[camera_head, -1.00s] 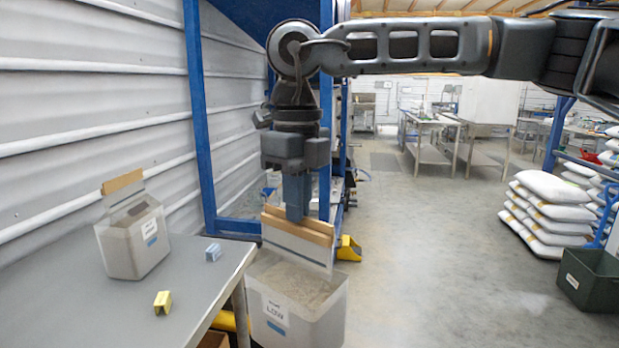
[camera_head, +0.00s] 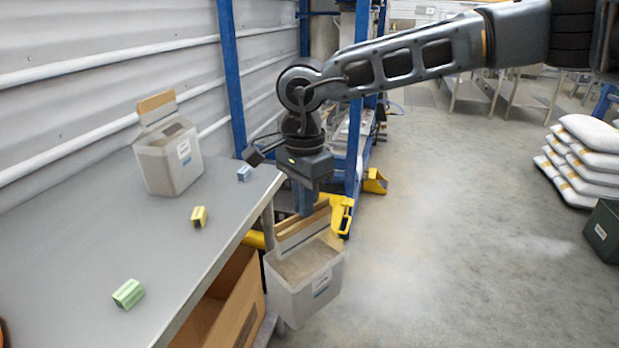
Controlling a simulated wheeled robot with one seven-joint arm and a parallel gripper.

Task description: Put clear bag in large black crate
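A clear bag (camera_head: 303,283) with grey-brown contents, a white label and a tan strip along its top hangs beside the table's right edge. My gripper (camera_head: 306,208) is shut on its tan top strip, and the bag hangs tilted below it, clear of the floor. A second similar bag (camera_head: 170,160) stands on the table at the left. A dark, greenish-black crate (camera_head: 603,232) stands on the floor at the right edge, partly cut off. Its inside is not visible.
The grey table (camera_head: 75,260) holds a blue block (camera_head: 244,173), a yellow block (camera_head: 199,217) and a green block (camera_head: 128,294). A cardboard box (camera_head: 232,305) sits below. White sacks (camera_head: 585,165) are stacked behind the crate. The floor (camera_head: 460,250) between bag and crate is clear.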

